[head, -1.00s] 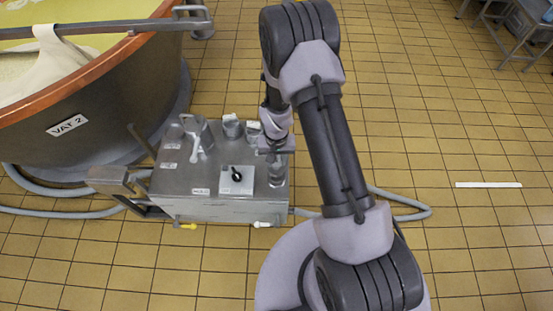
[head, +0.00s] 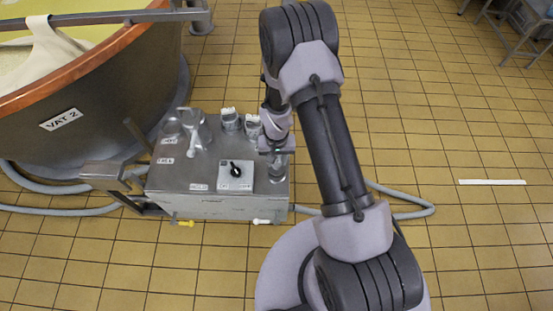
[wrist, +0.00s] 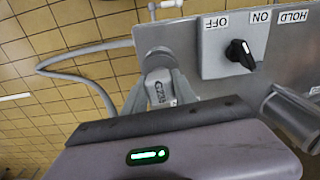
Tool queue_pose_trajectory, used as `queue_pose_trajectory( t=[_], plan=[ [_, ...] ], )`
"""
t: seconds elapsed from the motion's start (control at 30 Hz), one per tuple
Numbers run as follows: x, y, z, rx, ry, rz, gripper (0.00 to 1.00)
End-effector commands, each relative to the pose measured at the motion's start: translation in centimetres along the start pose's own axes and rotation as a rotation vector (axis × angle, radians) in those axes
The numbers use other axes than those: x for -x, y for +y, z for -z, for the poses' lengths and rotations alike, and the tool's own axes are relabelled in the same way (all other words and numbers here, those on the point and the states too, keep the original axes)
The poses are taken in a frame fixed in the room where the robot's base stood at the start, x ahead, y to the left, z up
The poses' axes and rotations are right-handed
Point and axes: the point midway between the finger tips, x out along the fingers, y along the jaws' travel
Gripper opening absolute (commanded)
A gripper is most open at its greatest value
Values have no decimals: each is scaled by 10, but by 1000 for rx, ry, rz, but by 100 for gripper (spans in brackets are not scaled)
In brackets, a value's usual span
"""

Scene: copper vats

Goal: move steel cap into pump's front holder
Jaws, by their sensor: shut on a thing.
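The steel cap (wrist: 157,62) is a rounded grey piece between my fingers in the wrist view, with dark lettering just below its top. My gripper (wrist: 160,88) is shut on it. In the head view my gripper (head: 278,165) is over the right end of the grey pump's top (head: 215,165). The cap is hard to make out there among the grey parts. I cannot make out the front holder; my gripper covers that part of the pump. Whether the cap touches the pump top is not clear.
A switch plate with a black knob (head: 236,170) lies just left of my gripper. Two white-topped cups (head: 230,120) stand behind, and a grey fitting (head: 195,130) at the back left. The copper vat (head: 90,100) is left. A hose (head: 400,207) loops on the floor.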

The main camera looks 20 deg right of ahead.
Motion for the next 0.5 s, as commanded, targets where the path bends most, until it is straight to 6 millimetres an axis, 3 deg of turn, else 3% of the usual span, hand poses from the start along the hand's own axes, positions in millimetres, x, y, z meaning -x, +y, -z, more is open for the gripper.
queue_pose_trajectory(
  t=[0.5],
  plan=[
    [-7,0,0,0,1,0,0]
  ],
)
